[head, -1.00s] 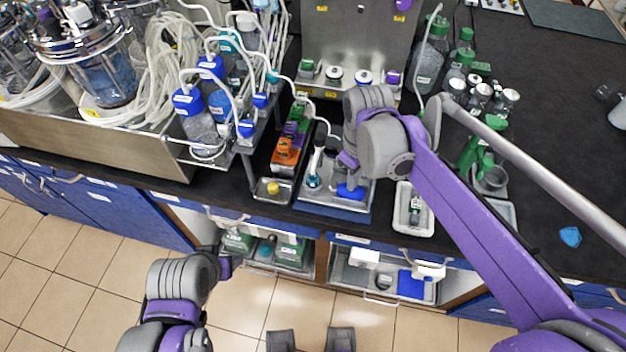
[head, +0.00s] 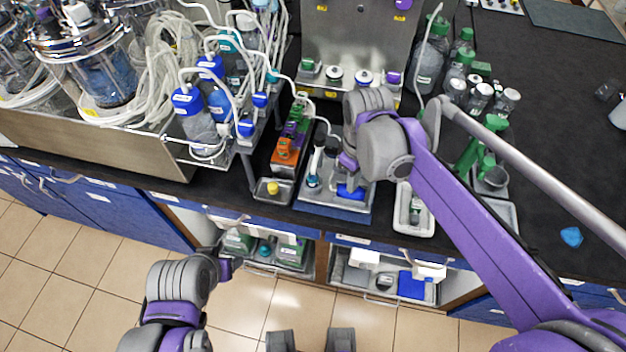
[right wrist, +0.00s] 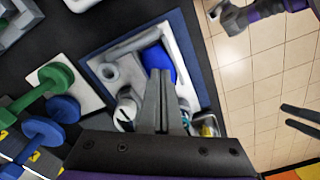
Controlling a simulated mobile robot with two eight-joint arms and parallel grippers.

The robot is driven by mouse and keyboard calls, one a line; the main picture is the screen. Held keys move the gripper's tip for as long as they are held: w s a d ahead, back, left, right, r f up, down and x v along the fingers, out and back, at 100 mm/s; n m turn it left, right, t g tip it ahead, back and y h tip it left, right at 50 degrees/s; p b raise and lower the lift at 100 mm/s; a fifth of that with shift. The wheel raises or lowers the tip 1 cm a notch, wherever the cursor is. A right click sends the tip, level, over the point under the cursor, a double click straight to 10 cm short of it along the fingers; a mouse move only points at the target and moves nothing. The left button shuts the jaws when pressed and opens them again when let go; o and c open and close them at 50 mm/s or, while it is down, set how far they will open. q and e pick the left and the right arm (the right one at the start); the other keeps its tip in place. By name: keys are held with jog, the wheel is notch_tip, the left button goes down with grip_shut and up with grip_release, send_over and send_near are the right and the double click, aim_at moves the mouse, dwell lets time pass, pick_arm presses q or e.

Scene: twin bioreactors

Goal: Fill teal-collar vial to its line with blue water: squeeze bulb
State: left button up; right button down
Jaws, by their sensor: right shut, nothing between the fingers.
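My right gripper (right wrist: 165,100) is shut and empty. In the right wrist view its fingertips are over a shallow grey-white tray (right wrist: 186,50), close to a blue bulb-like object (right wrist: 158,62). I cannot tell whether they touch it. In the head view the blue object (head: 350,191) lies on the tray, with my right gripper (head: 343,172) just above it. An upright vial-like piece with a blue-teal part (head: 312,180) stands at the tray's left. I cannot make out a teal collar or fill line. My left gripper (head: 230,266) hangs low before the cabinets, its fingers unclear.
A small tray with a yellow item (head: 273,188) and an orange device (head: 286,152) stand left of the work tray. A white tray (head: 402,222) is at its right. Blue-capped bottles (head: 187,101) stand on a rack at left. Open drawers (head: 272,262) lie below the bench edge.

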pick_arm(q)
jog(key=shift+f, duration=0.1)
pick_arm(e)
jog(key=shift+f, duration=0.2)
jog(key=shift+r, duration=0.1)
pick_arm(q)
jog(key=shift+w+r+p, duration=0.2)
jog(key=shift+r+p, duration=0.7)
jog(key=shift+r, duration=0.25)
pick_arm(e)
jog(key=shift+r, duration=1.4)
jog(key=shift+r+p, duration=0.35)
jog(key=shift+r, duration=0.1)
pick_arm(q)
jog(key=r+p, duration=0.1)
jog(key=r, duration=0.1)
jog(key=w+r+p, duration=0.1)
jog(key=r, duration=0.1)
jog(key=shift+w, duration=0.1)
pick_arm(e)
notch_tip(320, 180, up, 4)
jog(key=shift+r, duration=0.1)
